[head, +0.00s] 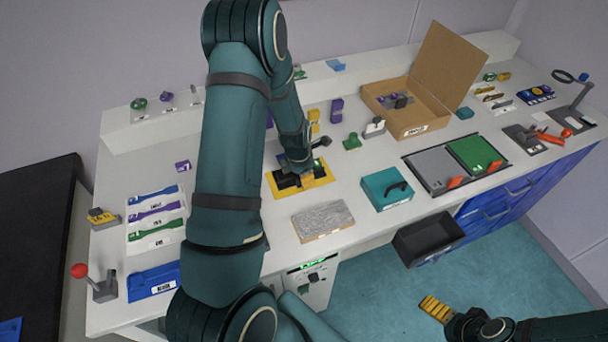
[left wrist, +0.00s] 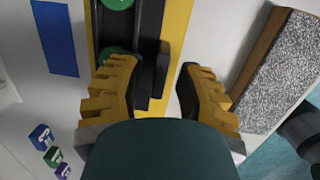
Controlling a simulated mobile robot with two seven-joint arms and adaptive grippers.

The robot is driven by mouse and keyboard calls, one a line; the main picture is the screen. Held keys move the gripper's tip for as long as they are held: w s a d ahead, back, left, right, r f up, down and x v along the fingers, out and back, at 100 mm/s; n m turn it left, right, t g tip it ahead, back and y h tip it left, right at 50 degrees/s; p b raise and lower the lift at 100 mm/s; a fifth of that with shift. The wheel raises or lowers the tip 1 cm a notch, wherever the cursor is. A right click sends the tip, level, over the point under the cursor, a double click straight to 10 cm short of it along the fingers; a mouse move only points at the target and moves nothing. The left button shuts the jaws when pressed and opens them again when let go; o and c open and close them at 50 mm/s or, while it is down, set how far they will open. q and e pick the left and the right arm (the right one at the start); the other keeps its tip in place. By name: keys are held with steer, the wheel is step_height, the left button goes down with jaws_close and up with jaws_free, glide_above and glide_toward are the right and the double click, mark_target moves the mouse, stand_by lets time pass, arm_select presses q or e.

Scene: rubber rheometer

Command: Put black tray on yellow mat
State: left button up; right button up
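The yellow mat (head: 326,182) lies on the white table near the middle, and its yellow edge (left wrist: 181,22) shows in the left wrist view. The black tray (left wrist: 147,42) lies on the mat with green round pieces in it; in the head view it is mostly hidden by my left arm. My left gripper (head: 303,178) is low over the mat. In the left wrist view its yellow fingers (left wrist: 160,90) are spread apart with nothing clamped between them, close to the tray's near end. My right gripper (head: 434,308) is away from the table, above the floor at lower right.
A grey speckled slab (head: 322,220) lies just in front of the mat. A teal box (head: 387,190) stands to its right. An open cardboard box (head: 421,121) and a grey-and-green panel (head: 440,165) stand farther right. A black bin (head: 428,240) sits below the table's front edge.

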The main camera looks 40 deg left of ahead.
arm_select(q)
steer(key=shift+r, duration=0.25)
step_height(320, 180, up, 12)
steer(key=s+p, duration=0.2)
steer(key=d+f+m, duration=0.3)
steer(key=d+m, duration=0.1)
steer(key=d+f+m+h, duration=0.1)
steer(key=d+f+m, duration=0.2)
steer(key=d+m, duration=0.1)
steer(key=s+d+f+m, duration=0.1)
steer(key=d+f+m, duration=0.2)
steer(key=d+m, duration=0.2)
steer(key=shift+s+d+f, duration=0.1)
steer(key=shift+d+f, duration=0.05)
steer(key=s+d+f+m, duration=0.1)
steer(key=d+m, duration=0.1)
steer(key=s+d+f+m+h, duration=0.1)
steer(key=d+m, duration=0.2)
steer(key=s+d+f+m, duration=0.1)
steer(key=d+m, duration=0.2)
steer(key=shift+s+d+f, duration=0.1)
steer(key=shift+d, duration=0.1)
steer(key=s+d+f+m+h, duration=0.1)
steer(key=s+d+m, duration=0.3)
steer(key=d+m, duration=0.3)
steer(key=shift+d+m+h, duration=0.25)
steer(key=shift+m+h, duration=0.05)
steer(key=shift+h, duration=0.1)
steer(key=shift+f, duration=0.1)
